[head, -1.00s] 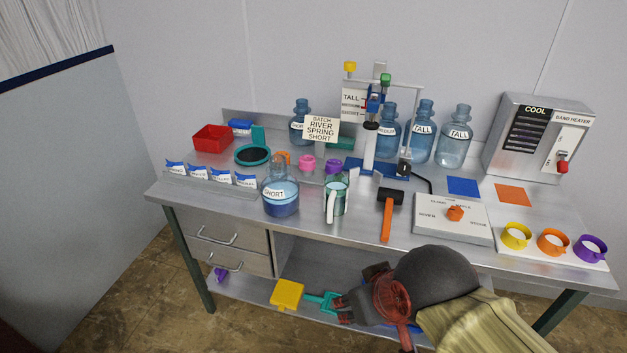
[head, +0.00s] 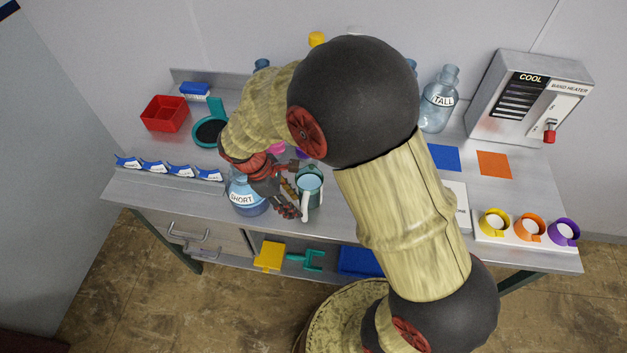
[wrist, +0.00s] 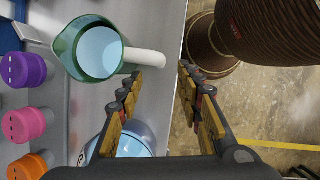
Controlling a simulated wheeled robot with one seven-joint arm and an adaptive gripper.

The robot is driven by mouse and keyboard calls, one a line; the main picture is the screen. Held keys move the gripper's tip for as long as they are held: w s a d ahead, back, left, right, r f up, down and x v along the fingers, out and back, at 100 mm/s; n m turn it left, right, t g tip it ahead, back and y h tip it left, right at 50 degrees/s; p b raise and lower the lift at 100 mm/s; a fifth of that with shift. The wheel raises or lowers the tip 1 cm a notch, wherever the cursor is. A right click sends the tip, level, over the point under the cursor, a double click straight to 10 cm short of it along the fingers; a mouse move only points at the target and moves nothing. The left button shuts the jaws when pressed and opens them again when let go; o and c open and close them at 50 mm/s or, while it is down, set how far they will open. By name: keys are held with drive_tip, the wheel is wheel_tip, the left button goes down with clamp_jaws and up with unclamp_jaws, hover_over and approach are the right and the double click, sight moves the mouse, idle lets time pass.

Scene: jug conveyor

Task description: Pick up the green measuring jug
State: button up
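The green measuring jug (head: 314,186), see-through with a white handle (head: 305,206), stands upright on the bench beside a short blue bottle (head: 247,198). My gripper (head: 294,200) is at the jug's handle side, between bottle and jug in the head view. In the wrist view the jug (wrist: 66,50) is at upper left and its handle (wrist: 146,57) points towards the gap just beyond my fingertips (wrist: 160,76). The fingers are apart with nothing between them. I cannot tell whether one touches the handle. My arm hides the middle of the bench.
The short bottle (wrist: 132,146) is close beside my left finger in the wrist view. Purple (wrist: 24,69), pink (wrist: 24,123) and orange (wrist: 30,165) items stand left. A red bin (head: 165,113), tall bottle (head: 438,100) and band heater (head: 528,97) stand farther off.

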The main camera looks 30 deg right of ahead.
sight(304, 215)
drive_tip(key=shift+b+x, duration=0.7)
drive_tip(key=shift+x, duration=3.5)
drive_tip(key=shift+d, duration=0.1)
drive_tip(key=shift+c, duration=1)
drive_tip(key=c, duration=0.7)
drive_tip(key=shift+r, duration=0.1)
clamp_jaws()
